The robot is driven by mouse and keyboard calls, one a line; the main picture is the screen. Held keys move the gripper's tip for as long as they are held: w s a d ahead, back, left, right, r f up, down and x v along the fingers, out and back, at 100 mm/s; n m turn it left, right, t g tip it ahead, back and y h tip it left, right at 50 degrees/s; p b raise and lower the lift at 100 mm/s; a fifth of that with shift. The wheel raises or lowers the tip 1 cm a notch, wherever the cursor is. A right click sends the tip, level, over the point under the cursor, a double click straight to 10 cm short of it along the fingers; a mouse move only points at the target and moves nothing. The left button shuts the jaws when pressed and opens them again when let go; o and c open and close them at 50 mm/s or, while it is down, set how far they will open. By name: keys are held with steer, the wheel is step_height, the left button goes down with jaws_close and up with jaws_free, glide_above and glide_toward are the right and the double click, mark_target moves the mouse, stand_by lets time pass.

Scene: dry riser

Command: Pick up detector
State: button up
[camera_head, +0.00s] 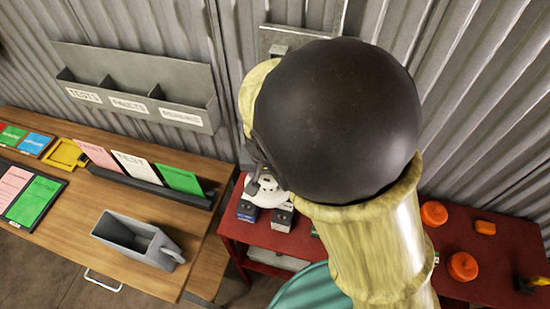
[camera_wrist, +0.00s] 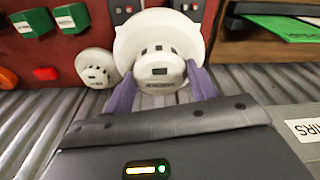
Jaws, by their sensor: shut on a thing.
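A round white detector with a wide base and dark slots (camera_wrist: 160,58) is between the two purple fingers of my gripper (camera_wrist: 160,88) in the wrist view. The gripper is shut on it. In the head view the detector (camera_head: 264,194) shows as a white disc at the left end of the red bench, partly hidden by my arm. From these views I cannot tell whether it touches what is below it. A second, similar white detector (camera_wrist: 95,67) is to the left of the held one in the wrist view.
The red bench (camera_head: 495,262) bears small dark boxes (camera_head: 282,217) by the detector and orange items (camera_head: 434,213) at right. A wooden bench (camera_head: 75,225) with a grey scoop-like bin (camera_head: 135,240) stands left. A corrugated wall with a labelled grey rack (camera_head: 140,95) is behind.

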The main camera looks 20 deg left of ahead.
steer(key=s+d, duration=0.1)
steer(key=s, duration=0.9)
steer(key=shift+s+b, duration=0.35)
steer(key=shift+b, duration=0.05)
steer(key=shift+d, duration=0.1)
stand_by(1.1)
